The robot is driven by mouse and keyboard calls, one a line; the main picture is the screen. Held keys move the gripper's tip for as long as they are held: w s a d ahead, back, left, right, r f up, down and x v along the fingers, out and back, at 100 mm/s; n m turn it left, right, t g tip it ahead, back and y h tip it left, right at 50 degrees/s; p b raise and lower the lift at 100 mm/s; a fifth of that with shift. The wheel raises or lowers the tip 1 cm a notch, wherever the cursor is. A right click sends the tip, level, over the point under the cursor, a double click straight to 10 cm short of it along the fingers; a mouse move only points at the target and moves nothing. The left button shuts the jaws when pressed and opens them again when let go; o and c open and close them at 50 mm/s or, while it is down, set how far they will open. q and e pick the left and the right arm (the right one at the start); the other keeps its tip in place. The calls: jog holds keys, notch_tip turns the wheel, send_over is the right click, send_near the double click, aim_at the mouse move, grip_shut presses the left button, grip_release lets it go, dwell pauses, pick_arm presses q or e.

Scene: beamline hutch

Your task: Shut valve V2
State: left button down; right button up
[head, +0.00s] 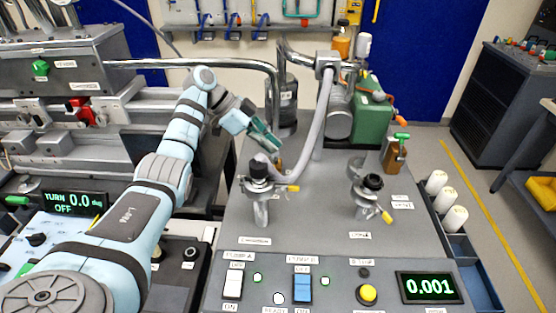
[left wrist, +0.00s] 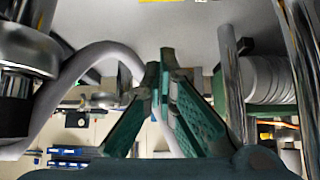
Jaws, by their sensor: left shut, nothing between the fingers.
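Two valves stand on the grey panel (head: 320,235): a left valve (head: 260,205) and a right valve (head: 362,205). Each has a black top and a yellow-tipped handle. The left handle (head: 292,188) points right; the right handle (head: 386,216) points down and right, toward the front. I cannot read which one is V2. My left gripper (head: 275,152) is shut and empty, above and just behind the left valve, beside the grey hose (head: 312,150). In the left wrist view its teal fingers (left wrist: 160,75) meet at the tips. My right gripper is not in view.
A white switch (head: 233,284), a blue switch (head: 302,288), a yellow button (head: 368,293) and a display (head: 430,287) reading 0.001 line the front. A green pump (head: 372,122) stands behind. White cylinders (head: 455,219) stand at right. The panel between the valves is clear.

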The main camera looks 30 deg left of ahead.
aim_at(272, 168)
pick_arm(q)
jog(key=x, duration=0.8)
jog(key=shift+d+f, duration=0.15)
jog(key=shift+d, duration=0.1)
jog(key=shift+s+a+f, duration=0.15)
jog(key=shift+s+a, duration=0.1)
jog(key=shift+a, duration=0.3)
jog(key=shift+s+a+f, duration=0.2)
jog(key=shift+s+a, duration=0.1)
jog(key=shift+a, duration=0.3)
jog(key=shift+s+a+f, duration=0.15)
jog(key=shift+s+a, duration=0.1)
jog(key=shift+a, duration=0.3)
